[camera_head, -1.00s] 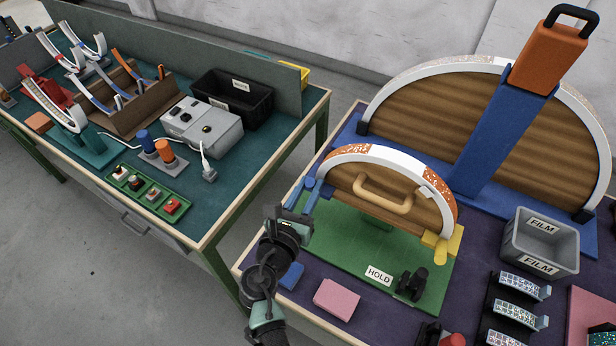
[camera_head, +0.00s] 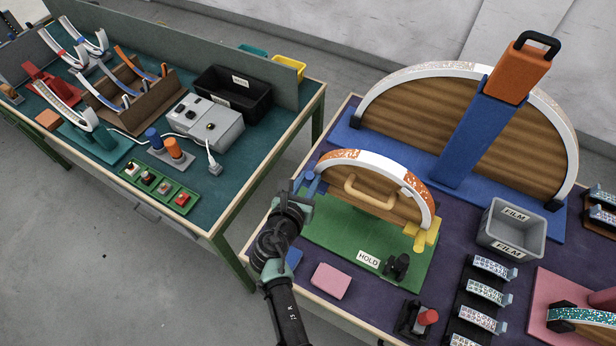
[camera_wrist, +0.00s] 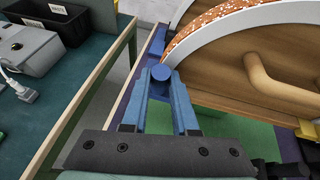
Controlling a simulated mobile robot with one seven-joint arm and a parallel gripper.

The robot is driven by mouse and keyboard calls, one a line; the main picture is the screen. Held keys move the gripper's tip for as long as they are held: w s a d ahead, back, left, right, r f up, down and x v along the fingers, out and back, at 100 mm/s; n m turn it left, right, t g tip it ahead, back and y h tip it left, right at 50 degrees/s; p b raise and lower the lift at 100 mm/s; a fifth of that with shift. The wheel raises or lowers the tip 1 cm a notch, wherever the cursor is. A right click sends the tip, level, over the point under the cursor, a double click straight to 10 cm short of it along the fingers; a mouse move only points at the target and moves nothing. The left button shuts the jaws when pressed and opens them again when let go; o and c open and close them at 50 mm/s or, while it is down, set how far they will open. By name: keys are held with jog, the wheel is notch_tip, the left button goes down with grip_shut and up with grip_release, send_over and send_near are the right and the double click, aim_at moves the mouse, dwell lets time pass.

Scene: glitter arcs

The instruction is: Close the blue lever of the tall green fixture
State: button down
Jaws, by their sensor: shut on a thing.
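The tall green fixture (camera_head: 330,232) has a green base and a wooden arch panel with a white and orange-speckled rim and a tan handle. Its blue lever (camera_head: 312,181) is at the arch's left end, and its round blue knob (camera_wrist: 163,74) shows in the wrist view. My gripper (camera_head: 307,194) is at this lever, and in the wrist view my gripper (camera_wrist: 164,80) has its two fingers on either side of the knob, shut on it. The lever's lower part is hidden by my gripper. A yellow lever (camera_head: 427,235) is at the arch's right end.
A larger blue fixture (camera_head: 345,137) with an orange-topped blue arm stands behind. A pink block (camera_head: 330,281), a black clamp (camera_head: 397,266) and a grey FILM bin (camera_head: 513,231) are nearby. A green-topped table (camera_head: 240,160) stands left, across a gap.

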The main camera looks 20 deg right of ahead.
jog(key=c, duration=0.7)
grip_release()
jog(key=v, duration=1.3)
